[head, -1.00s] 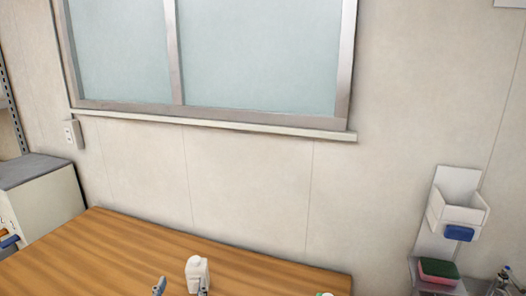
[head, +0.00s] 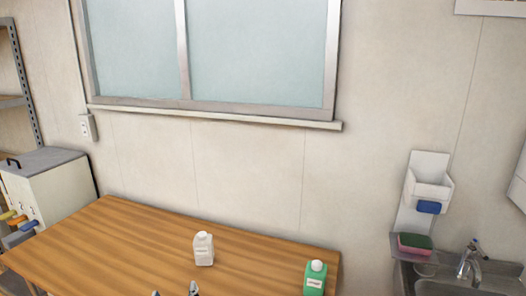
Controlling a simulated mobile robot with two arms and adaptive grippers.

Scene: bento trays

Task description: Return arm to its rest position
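Only the tips of one gripper (head: 175,292) show, at the bottom edge of the head view, left of centre. I take it for my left gripper. Its two fingertips stand apart with nothing visible between them, so it looks open; the rest of it and its arm are cut off below the frame. A white bottle (head: 203,250) stands upright on the wooden table (head: 130,245), beyond the fingertips and clear of them. My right gripper is not in view.
A green bottle (head: 315,280) with a white cap stands at the table's right end. A sink (head: 440,287) with a tap (head: 467,262) and a sponge (head: 414,242) is on the right. A pale cabinet (head: 50,190) stands on the left. Much of the tabletop is bare.

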